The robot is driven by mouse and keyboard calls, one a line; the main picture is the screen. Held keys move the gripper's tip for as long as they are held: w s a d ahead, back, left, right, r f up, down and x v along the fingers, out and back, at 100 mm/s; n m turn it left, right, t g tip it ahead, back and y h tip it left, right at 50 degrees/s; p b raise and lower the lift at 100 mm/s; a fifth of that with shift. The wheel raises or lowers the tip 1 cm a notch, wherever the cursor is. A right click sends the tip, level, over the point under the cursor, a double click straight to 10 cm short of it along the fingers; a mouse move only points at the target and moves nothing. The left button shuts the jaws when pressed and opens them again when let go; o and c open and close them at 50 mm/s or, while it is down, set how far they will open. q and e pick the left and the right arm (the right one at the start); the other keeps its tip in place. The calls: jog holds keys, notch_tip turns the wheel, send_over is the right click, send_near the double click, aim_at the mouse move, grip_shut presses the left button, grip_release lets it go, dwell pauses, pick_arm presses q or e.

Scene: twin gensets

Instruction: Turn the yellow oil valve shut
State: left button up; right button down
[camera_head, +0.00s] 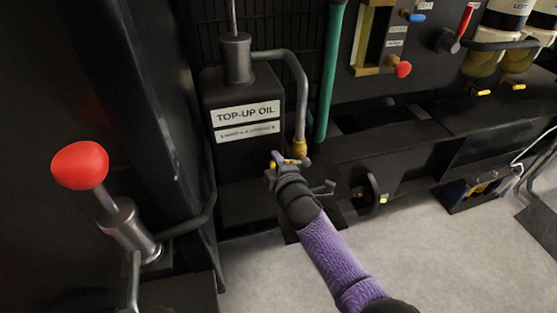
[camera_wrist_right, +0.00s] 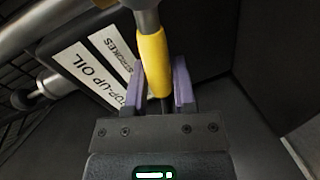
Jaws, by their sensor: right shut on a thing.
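The yellow oil valve (camera_head: 299,149) sits at the lower end of the grey pipe that curves down beside the TOP-UP OIL tank (camera_head: 228,154). My right gripper (camera_head: 283,160) is at the valve, just below and left of the pipe's end. In the right wrist view a yellow part of the valve (camera_wrist_right: 155,65) runs between the two purple fingers (camera_wrist_right: 159,90), and the gripper is shut on it. The gripper partly hides the valve in the head view. My left gripper is not in view.
A red-knobbed lever (camera_head: 80,166) stands at the left. A green pipe (camera_head: 330,80) runs down just right of the grey pipe. A panel with red and blue handles (camera_head: 403,69) is at the upper right. Open grey floor (camera_head: 420,250) lies at the lower right.

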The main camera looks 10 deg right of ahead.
jog(key=shift+a+f+n+h+b, duration=0.1)
jog(key=shift+f+n+h+b, duration=0.2)
jog(key=shift+f+n+b, duration=0.35)
jog(key=shift+f+n, duration=0.25)
jog(key=shift+n, duration=0.2)
jog(key=shift+c, duration=2.2)
grip_release()
